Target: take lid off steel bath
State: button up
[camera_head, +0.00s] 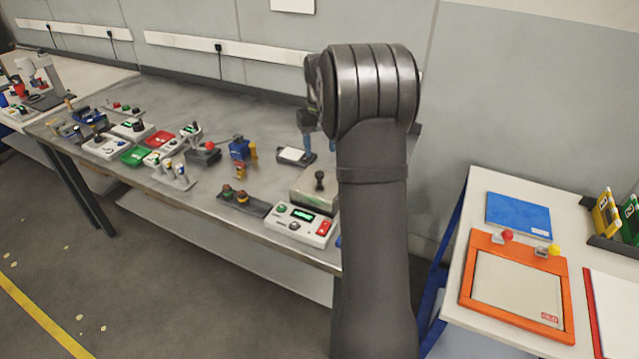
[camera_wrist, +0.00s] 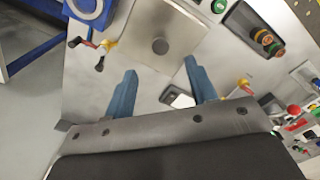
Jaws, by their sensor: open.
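The steel bath (camera_head: 314,199) stands near the front edge of the metal bench, partly hidden behind my arm. Its flat lid (camera_head: 312,186) is on it, with a dark upright knob (camera_head: 319,180). In the wrist view the lid (camera_wrist: 140,30) appears from above, with the round knob (camera_wrist: 160,46) beyond my fingertips, about midway between them. My gripper (camera_wrist: 160,68) is open and empty, its two blue fingers apart. In the head view my gripper (camera_head: 319,145) is above and behind the bath, partly hidden by my arm.
A white control box (camera_head: 300,224) stands in front of the bath, and a dark tray with knobs (camera_head: 243,202) lies left. A small device with a pale screen (camera_head: 295,155) lies behind. Several boxes and tools crowd the bench's left side. A white table (camera_head: 452,305) stands right.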

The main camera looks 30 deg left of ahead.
aim_at(320, 173)
notch_tip(320, 173, down, 6)
jog(key=shift+r, duration=0.2)
jog(key=f, duration=0.5)
jog(key=shift+w+a+f, duration=0.1)
jog(key=shift+w+a, duration=0.15)
jog(key=shift+w, duration=0.05)
jog(key=c, duration=1.1)
